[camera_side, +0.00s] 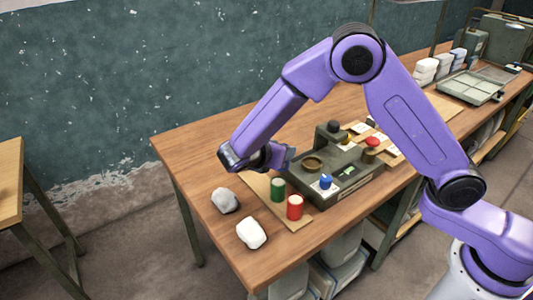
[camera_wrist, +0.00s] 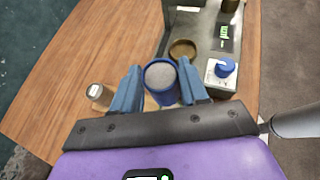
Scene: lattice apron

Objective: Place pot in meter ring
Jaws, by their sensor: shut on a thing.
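The pot (camera_wrist: 160,76) is blue and round with grey contents, and shows between my fingers in the wrist view. My gripper (camera_wrist: 159,90) is shut on it, one blue-grey finger on each side. In the side view my gripper (camera_side: 287,155) is at the left end of the meter, and the pot cannot be made out there. The brass meter ring (camera_wrist: 183,49) is just beyond the pot, slightly right, in the wrist view. In the side view the ring (camera_side: 313,163) sits on top of the green-grey meter (camera_side: 350,187), to the right of my gripper. The ring looks empty.
A blue knob (camera_side: 325,181) stands beside the ring. Green (camera_side: 278,189) and red (camera_side: 295,207) cans stand in front of the meter, with two pale lumps (camera_side: 225,200) (camera_side: 251,233) to their left.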

